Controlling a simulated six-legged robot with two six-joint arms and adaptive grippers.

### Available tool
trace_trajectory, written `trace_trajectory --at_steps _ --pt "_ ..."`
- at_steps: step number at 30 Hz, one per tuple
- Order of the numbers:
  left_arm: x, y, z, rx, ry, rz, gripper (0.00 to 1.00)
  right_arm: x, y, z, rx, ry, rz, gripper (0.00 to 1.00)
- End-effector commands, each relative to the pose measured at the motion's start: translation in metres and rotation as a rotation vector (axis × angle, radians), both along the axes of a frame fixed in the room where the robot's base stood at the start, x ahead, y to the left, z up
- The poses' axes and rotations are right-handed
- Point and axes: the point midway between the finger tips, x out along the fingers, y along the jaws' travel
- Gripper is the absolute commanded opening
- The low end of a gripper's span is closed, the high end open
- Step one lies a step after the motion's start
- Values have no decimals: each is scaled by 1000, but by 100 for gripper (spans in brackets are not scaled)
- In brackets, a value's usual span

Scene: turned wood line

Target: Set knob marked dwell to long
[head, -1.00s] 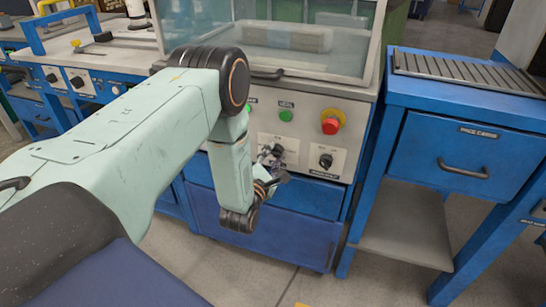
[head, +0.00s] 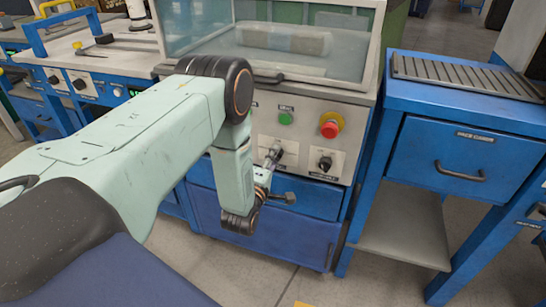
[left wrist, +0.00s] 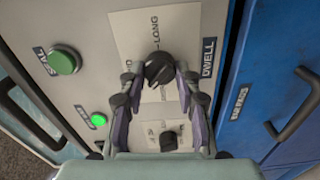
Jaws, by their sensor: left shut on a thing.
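The knob marked dwell (left wrist: 159,68) is black and sits on a pale plate in the left wrist view. The word LONG is printed above it there, and the DWELL label (left wrist: 208,57) is to its right. I cannot clearly tell where its pointer aims. My left gripper (left wrist: 160,75) has its two fingers on either side of this knob, shut on it. In the head view my left gripper (head: 272,160) is at the front panel (head: 302,140) and mostly hides the knob. My right gripper is in neither view.
A second black knob (head: 325,162) is to the right on the panel, below a red button (head: 330,124). A green button (head: 285,117) is above my gripper. Another knob (left wrist: 168,141) sits close under the fingers in the wrist view. A blue drawer table (head: 455,155) stands at right.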

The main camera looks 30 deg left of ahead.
Motion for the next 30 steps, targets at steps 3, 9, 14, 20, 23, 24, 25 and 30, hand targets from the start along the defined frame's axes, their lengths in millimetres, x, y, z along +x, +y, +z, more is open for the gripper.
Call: trace_trajectory --at_steps 3,9,14,20,23,24,25,30 --pt "-1 -1 1 108 28 -3 1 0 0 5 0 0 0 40" --pt "-1 -1 0 293 74 -3 1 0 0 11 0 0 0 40" --pt "-1 -1 1 441 108 -2 1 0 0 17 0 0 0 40" --pt "-1 -1 1 624 154 -2 1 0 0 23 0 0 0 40" --pt "-1 -1 1 717 176 -1 1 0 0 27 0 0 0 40" --pt "-1 -1 1 754 185 -2 1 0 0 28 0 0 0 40" --pt "-1 -1 1 782 191 -2 1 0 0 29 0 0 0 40" --pt "-1 -2 1 938 229 -3 1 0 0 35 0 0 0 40"
